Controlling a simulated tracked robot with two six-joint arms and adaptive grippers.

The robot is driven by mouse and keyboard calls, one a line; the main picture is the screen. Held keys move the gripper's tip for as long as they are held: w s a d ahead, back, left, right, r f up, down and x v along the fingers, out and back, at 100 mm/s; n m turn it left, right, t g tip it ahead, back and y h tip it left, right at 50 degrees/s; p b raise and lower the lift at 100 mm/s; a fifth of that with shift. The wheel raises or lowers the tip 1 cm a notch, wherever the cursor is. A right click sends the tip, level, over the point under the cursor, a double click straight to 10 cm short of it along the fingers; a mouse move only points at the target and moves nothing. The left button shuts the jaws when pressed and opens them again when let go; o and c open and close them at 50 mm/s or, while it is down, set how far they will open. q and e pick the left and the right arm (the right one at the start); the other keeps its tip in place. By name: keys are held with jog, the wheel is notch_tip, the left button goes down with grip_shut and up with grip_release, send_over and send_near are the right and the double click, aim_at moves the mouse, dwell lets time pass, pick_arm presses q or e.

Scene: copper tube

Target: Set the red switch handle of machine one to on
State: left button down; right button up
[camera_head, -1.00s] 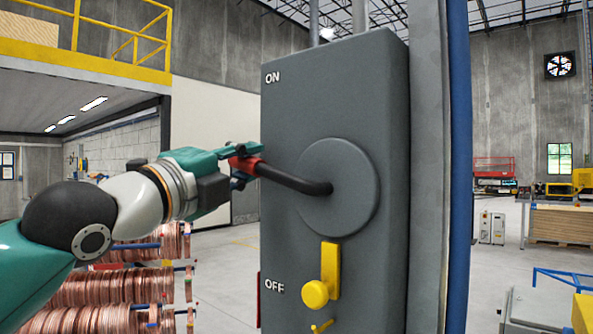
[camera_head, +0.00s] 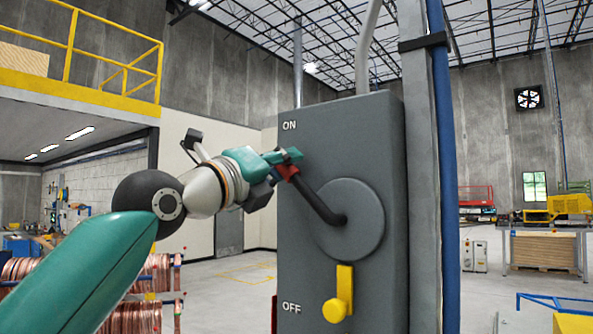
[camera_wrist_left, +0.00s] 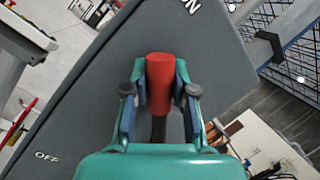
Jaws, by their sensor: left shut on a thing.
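The grey switch box (camera_head: 310,260) stands upright with ON at its upper left and OFF at its lower left. A round grey hub (camera_head: 362,215) carries a black lever (camera_head: 318,203) that slopes up and left, with its tip below the ON label. The red switch handle (camera_head: 286,171) is at the lever's end; in the left wrist view the red grip (camera_wrist_left: 159,82) sits between both fingers. My left gripper (camera_head: 288,162) is shut on the red handle; it also shows in the left wrist view (camera_wrist_left: 160,100). My right gripper is in neither view.
A yellow latch with a round knob (camera_head: 338,309) sticks out below the hub. A grey post with a blue pipe (camera_head: 441,180) stands right of the box. Copper coils (camera_head: 140,312) are at the lower left. Open floor lies behind.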

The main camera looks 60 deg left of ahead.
pick_arm(q)
jog(key=shift+w+d+r, duration=0.1)
dwell(0.3)
jog(key=c, duration=1.2)
grip_release()
jog(key=shift+c, duration=0.2)
jog(key=o, duration=0.3)
jog(key=shift+w+d, duration=0.1)
jog(key=shift+w, duration=0.15)
jog(key=shift+s, duration=0.15)
